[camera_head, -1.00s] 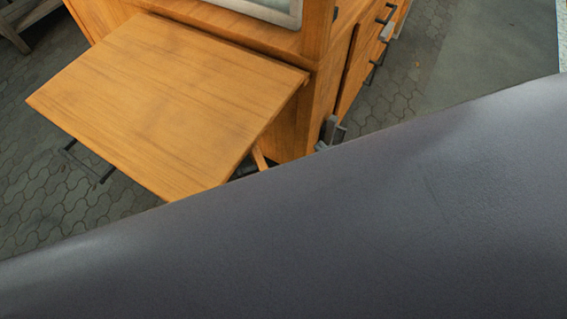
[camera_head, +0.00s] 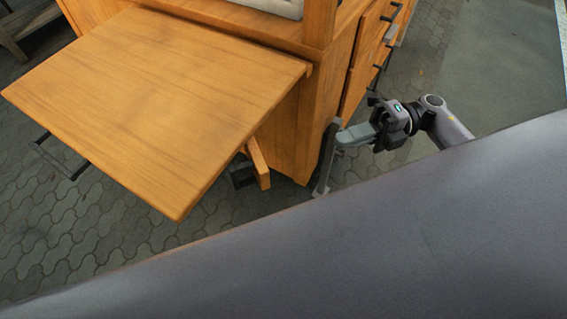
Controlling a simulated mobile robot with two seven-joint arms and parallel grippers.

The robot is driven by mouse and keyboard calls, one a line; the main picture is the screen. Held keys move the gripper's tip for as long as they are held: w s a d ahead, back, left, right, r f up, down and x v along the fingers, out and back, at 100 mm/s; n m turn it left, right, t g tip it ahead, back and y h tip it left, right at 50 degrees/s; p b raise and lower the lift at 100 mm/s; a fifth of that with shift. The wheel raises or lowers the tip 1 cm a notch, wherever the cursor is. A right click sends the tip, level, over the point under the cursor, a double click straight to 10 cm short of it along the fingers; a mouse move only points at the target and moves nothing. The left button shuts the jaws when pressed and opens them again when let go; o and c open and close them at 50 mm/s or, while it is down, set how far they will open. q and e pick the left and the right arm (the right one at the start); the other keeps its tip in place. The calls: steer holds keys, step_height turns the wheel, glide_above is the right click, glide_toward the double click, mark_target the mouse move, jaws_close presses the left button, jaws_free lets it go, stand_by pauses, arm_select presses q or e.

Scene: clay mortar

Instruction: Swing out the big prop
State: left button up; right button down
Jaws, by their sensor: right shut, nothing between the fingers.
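The wooden leaf (camera_head: 165,90) stands out level from the side of the wooden cabinet (camera_head: 312,110). The prop (camera_head: 257,163) is a short wooden strut showing under the leaf's near right edge; it angles out from the cabinet side, and its upper part is hidden by the leaf. My right gripper (camera_head: 325,162) is shut and empty, beside the cabinet's near corner, to the right of the prop and apart from it. I cannot tell if its fingers touch the cabinet. My left gripper is not in view.
A dark block (camera_head: 241,173) sits beside the prop under the leaf. Drawers with dark handles (camera_head: 392,12) line the cabinet's right face. Paving (camera_head: 60,235) is clear. The lower right is hidden.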

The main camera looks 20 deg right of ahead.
arm_select(q)
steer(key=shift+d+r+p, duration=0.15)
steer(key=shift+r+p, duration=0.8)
steer(key=shift+p, duration=0.05)
arm_select(e)
steer(key=a, duration=1.3)
steer(key=shift+s+a, duration=0.25)
steer(key=shift+a, duration=0.15)
steer(key=shift+a, duration=0.1)
